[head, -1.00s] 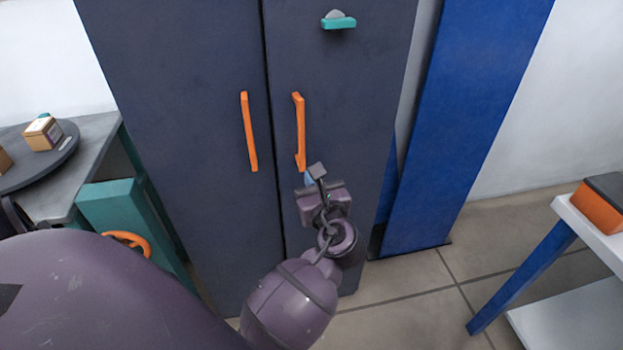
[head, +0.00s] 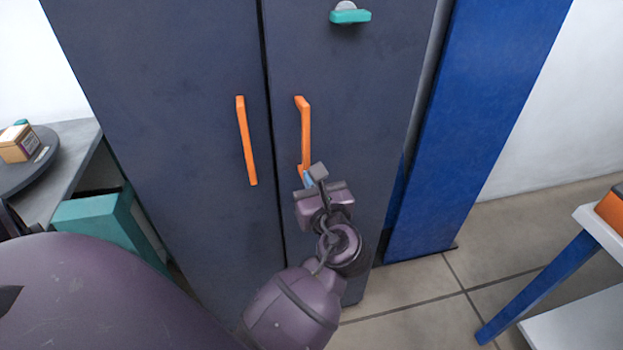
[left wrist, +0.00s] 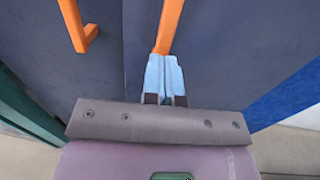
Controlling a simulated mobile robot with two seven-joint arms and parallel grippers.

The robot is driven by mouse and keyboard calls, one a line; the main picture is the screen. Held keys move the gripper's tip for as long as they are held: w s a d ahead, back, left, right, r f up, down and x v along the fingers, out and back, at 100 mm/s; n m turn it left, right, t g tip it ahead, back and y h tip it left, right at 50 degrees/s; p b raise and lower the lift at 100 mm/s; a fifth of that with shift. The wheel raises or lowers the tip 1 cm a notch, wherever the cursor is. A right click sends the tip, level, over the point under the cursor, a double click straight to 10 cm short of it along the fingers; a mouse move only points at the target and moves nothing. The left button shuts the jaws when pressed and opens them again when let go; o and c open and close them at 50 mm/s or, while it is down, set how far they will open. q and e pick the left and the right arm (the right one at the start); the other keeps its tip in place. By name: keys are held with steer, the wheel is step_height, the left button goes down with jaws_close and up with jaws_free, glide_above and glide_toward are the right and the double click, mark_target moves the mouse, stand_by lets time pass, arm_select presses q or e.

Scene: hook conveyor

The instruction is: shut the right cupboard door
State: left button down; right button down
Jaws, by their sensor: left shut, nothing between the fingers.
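The dark blue-grey cupboard has a left door (head: 165,110) and a right door (head: 350,100). The right door looks flush or nearly flush with the left one, with a thin dark seam between them. The right door's orange handle (head: 304,132) is upright; it also shows in the left wrist view (left wrist: 169,22). The left door's orange handle (head: 246,140) is beside it. My left gripper (head: 308,179), with light blue fingers (left wrist: 165,72), is shut and empty at the lower end of the right handle. Whether it touches the handle or door I cannot tell. My right gripper is not in view.
A teal knob (head: 350,15) sits high on the right door. A blue panel (head: 475,120) stands right of the cupboard. A white-topped table with blue legs (head: 600,222) is at the right. A grey table (head: 80,155) with a box (head: 18,144) is at the left.

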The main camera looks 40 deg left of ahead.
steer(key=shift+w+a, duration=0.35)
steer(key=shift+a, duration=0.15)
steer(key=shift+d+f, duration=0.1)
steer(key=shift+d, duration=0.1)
